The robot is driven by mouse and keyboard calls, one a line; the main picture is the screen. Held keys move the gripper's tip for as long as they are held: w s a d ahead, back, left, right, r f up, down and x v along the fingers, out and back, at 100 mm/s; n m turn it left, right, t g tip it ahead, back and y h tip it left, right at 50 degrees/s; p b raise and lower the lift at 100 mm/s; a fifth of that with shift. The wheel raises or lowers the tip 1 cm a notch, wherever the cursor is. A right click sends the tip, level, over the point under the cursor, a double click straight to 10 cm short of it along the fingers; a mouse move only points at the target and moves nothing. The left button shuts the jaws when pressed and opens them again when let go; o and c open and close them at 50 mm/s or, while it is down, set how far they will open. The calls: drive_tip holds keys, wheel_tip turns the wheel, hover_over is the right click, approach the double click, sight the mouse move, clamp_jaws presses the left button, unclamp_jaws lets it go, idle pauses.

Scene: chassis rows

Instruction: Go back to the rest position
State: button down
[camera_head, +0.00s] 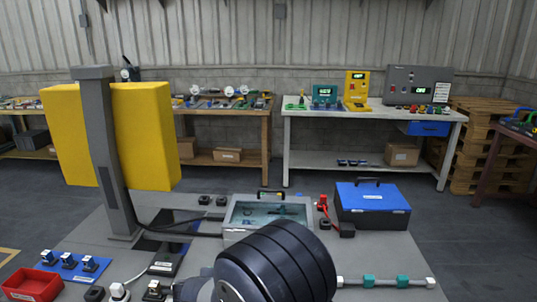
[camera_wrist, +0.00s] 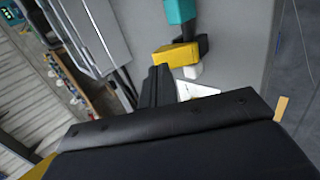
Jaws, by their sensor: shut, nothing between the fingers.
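My gripper (camera_wrist: 158,72) shows in the wrist view as two black fingers held close together, shut with nothing between them. The fingertips appear close to a yellow block (camera_wrist: 176,55) with black and white parts beside it; I cannot tell whether they touch. In the head view, a thick black ribbed part of my arm fills the bottom middle. It hides my gripper and part of the table there.
An open grey box (camera_head: 232,234) and a blue-lidded case (camera_head: 372,197) stand on the grey table (camera_head: 400,248). A red bin (camera_head: 32,285) is at front left. Teal and white connectors (camera_head: 385,282) lie at front right. A grey post (camera_head: 110,165) with yellow panels rises at left.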

drive_tip(key=shift+w+d+r+g+p, duration=0.15)
drive_tip(key=shift+w+g+p, duration=0.25)
drive_tip(key=shift+p, duration=1)
drive_tip(key=shift+w+a+r+g+p, duration=0.1)
drive_tip(key=shift+w+r+g+p, duration=0.3)
drive_tip(key=shift+p, duration=1)
drive_tip(key=shift+w+d+f+g+p, duration=0.15)
drive_tip(key=shift+g+p, duration=0.45)
drive_tip(key=shift+p, duration=0.8)
drive_tip(key=shift+r+p, duration=0.15)
drive_tip(key=shift+p, duration=0.25)
drive_tip(key=p, duration=0.3)
drive_tip(key=w+g+p, duration=0.1)
drive_tip(key=p, duration=0.2)
drive_tip(key=shift+w+a+r+g+y, duration=0.1)
drive_tip(key=shift+w+r+g+y, duration=0.05)
drive_tip(key=shift+r+g+y, duration=0.15)
drive_tip(key=shift+w+r+p, duration=0.1)
drive_tip(key=shift+w+p, duration=0.05)
drive_tip(key=shift+p, duration=0.65)
drive_tip(key=shift+w+r+p, duration=0.1)
drive_tip(key=shift+r+p, duration=0.1)
drive_tip(key=shift+p, duration=0.25)
drive_tip(key=w+d+b+v, duration=0.1)
drive_tip(key=v, duration=1.1)
drive_tip(key=x, duration=0.8)
drive_tip(key=s+a+x, duration=0.1)
drive_tip(key=x, duration=0.3)
drive_tip(key=shift+f, duration=0.4)
